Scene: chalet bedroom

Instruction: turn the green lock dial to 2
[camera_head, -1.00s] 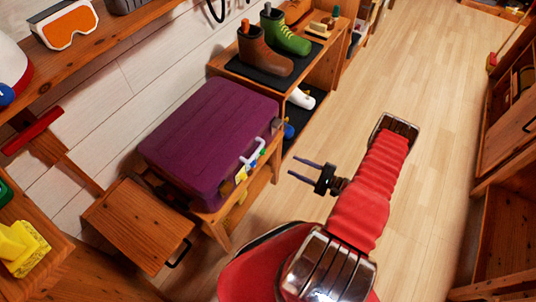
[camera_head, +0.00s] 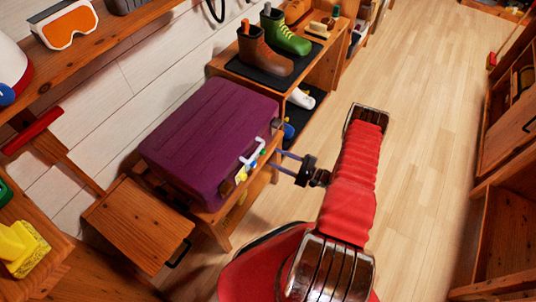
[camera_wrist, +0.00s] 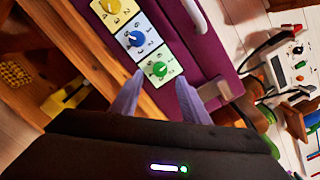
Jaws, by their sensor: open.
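The purple suitcase (camera_head: 205,140) lies on a wooden bench, its front side facing my gripper. In the wrist view, the suitcase front (camera_wrist: 200,50) carries three dials in a row. The green lock dial (camera_wrist: 159,69) sits on a pale green plate, nearest my fingers. The blue dial (camera_wrist: 135,39) and yellow dial (camera_wrist: 112,6) lie beyond it. Small numbers surround the green dial, but I cannot read its setting. My gripper (camera_wrist: 160,80) is open, its two purple fingers on either side of the green dial and seemingly just short of it. In the head view my gripper (camera_head: 277,158) is beside the suitcase front.
The white suitcase handle (camera_head: 253,151) is close to the dials, and a latch (camera_wrist: 220,89) is right of my fingers. The wooden bench (camera_head: 225,213) edge runs below the dials. Boots stand on a shelf behind. The floor to the right is clear.

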